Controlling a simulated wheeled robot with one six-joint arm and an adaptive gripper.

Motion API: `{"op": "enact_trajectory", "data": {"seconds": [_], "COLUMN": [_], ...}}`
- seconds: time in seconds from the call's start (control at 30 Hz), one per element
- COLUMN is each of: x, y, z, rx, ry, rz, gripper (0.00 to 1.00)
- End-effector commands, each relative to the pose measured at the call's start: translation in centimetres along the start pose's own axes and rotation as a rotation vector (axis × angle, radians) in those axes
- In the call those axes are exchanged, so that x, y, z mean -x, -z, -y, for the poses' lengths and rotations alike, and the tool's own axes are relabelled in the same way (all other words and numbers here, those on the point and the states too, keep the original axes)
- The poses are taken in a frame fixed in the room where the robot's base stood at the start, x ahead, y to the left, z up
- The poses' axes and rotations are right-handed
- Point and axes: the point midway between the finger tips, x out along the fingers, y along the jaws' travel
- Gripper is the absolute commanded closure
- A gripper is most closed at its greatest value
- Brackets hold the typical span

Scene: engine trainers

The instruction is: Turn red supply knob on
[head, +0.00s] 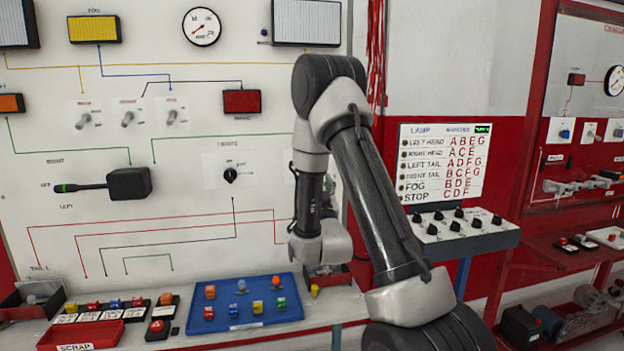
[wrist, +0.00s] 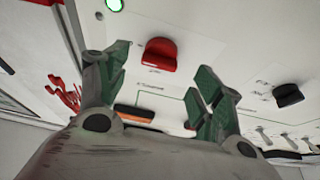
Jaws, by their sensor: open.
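The red knob (wrist: 160,54) shows in the wrist view, on a white panel near the top middle. It has a wide, rounded grip, and a label too blurred to read lies below it. My gripper (wrist: 164,66) is open and empty, with its green-grey fingers on either side of the knob in the picture. The knob appears beyond the fingertips, and I see no contact. In the head view, my arm covers the middle, and I cannot make out the gripper or this knob there.
A black knob (wrist: 288,94) sits to the right on the same panel, and a green lamp (wrist: 114,5) is at the top. In the head view, a blue tray (head: 222,322) with small parts lies on the bench, and a switch box (head: 452,231) stands right of my arm.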

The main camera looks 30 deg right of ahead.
Motion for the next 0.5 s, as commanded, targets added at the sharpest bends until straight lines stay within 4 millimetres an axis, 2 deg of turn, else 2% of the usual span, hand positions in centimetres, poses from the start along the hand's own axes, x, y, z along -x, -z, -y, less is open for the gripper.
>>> {"op": "enact_trajectory", "data": {"seconds": [0.1,0.2,0.5], "x": [1.9,2.8,3.1], "y": [-0.1,-0.1,0.0], "z": [0.0,0.0,0.0], "rx": [0.001,0.000,-0.001], "ry": [0.001,0.001,0.000], "rz": [0.003,0.001,-0.001], "gripper": [0.33,0.33,0.33]}}
